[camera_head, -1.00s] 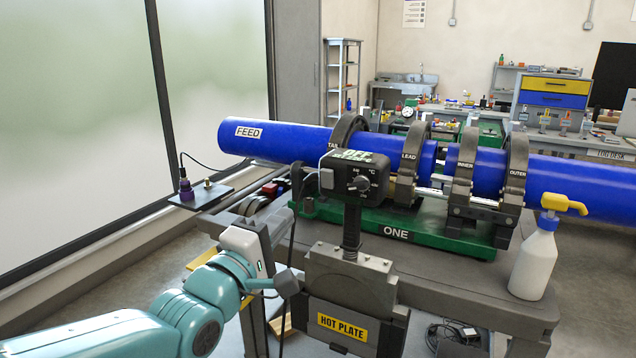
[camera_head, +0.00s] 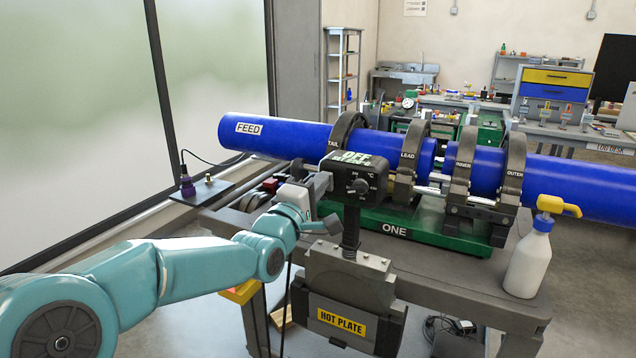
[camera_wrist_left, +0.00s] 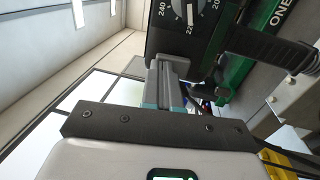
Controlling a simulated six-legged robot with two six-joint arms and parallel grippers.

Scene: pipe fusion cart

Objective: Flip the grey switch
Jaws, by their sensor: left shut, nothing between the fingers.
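The black control box (camera_head: 352,178) of the hot plate (camera_head: 340,312) stands upright at the middle of the head view, with OFF on its top and a dial on its front. The wrist view shows its dial (camera_wrist_left: 186,12) near the top edge. My left gripper (camera_head: 319,182) is shut and empty, with its tips at the left side of the box, very close to or touching it. It also shows in the wrist view (camera_wrist_left: 168,82). The grey switch on that side is covered by or blends with the grey fingers. My right gripper is not in view.
A blue pipe (camera_head: 285,133) runs behind the box through dark clamps on a green base (camera_head: 392,228). A dark cable hangs below my left gripper. A small plate with a purple plug (camera_head: 187,187) is at left.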

